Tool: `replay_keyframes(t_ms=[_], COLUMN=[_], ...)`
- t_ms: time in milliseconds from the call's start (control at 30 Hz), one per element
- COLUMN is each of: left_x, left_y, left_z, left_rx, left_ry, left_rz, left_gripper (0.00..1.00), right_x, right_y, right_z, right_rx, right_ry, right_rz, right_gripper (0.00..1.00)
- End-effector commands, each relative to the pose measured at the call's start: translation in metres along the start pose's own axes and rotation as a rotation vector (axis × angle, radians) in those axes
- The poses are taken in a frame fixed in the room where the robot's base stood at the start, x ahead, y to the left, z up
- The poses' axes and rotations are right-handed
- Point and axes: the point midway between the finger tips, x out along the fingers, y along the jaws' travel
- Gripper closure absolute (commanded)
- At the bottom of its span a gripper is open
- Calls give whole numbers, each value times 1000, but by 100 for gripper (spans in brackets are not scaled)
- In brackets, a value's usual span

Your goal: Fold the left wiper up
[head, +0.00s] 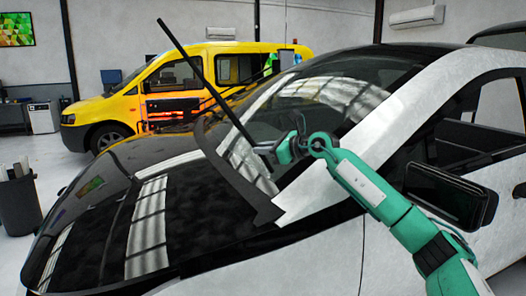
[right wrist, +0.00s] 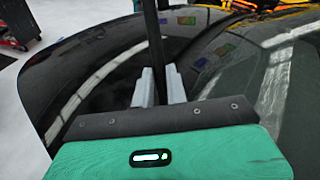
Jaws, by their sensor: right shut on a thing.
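The left wiper (head: 200,75) is a long thin black bar that stands up off the car in the head view, slanting toward the upper left. My right gripper (head: 270,150) is at its lower end, beside the windshield (head: 330,100). In the right wrist view the wiper (right wrist: 154,40) runs up between the two grey fingers of my right gripper (right wrist: 160,86), which is shut on it. The wiper's base is hard to make out behind the gripper and the dark cowl. My left gripper is not in view.
The car's glossy black hood (head: 110,210) lies in front of the windshield. A side mirror (head: 450,195) sticks out to the right of my right arm. A yellow van (head: 180,85) stands behind. A dark bin (head: 18,203) is at the far left.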

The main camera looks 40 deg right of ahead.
Motion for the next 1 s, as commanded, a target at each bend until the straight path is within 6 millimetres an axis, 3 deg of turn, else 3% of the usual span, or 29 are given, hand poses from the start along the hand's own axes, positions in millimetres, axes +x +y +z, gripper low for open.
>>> replay_keyframes(t_ms=[300,333,433,767,1000], left_x=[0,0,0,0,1], left_y=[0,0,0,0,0], left_z=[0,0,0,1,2], left_rx=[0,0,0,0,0], left_ry=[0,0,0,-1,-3], left_rz=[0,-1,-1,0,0], left_gripper=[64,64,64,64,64], right_x=[1,1,1,0,-7], right_y=[2,2,2,0,-10], right_z=[-2,-2,-2,2,34], right_rx=[0,0,0,0,0], right_ry=[4,4,4,1,-2], right_rz=[6,6,5,2,1], right_gripper=[100,82,64,64,64])
